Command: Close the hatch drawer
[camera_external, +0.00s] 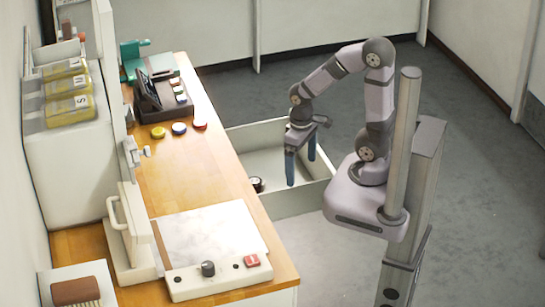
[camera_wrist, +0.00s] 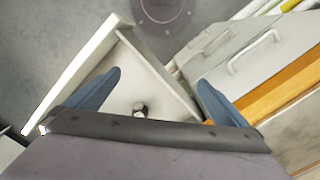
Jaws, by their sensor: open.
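The white hatch drawer (camera_external: 300,203) stands pulled out from the counter's right side in the external view. Its walls and floor also show in the wrist view, with a long wall (camera_wrist: 72,78) at the left. A small dark round object (camera_external: 257,184) lies inside it; it also shows in the wrist view (camera_wrist: 140,109). My gripper (camera_external: 300,170) points down over the drawer, its two blue fingers apart with nothing between them. In the external view the fingers overlap the drawer's inside; I cannot tell whether they touch it. The fingers also show in the wrist view (camera_wrist: 160,78).
The wooden counter (camera_external: 185,180) bears a white board (camera_external: 210,240) with a knob and red button, a dark device (camera_external: 160,98) and several coloured buttons. An upright white panel with a handle (camera_external: 127,225) stands at its left. Grey floor (camera_external: 480,180) is clear at right.

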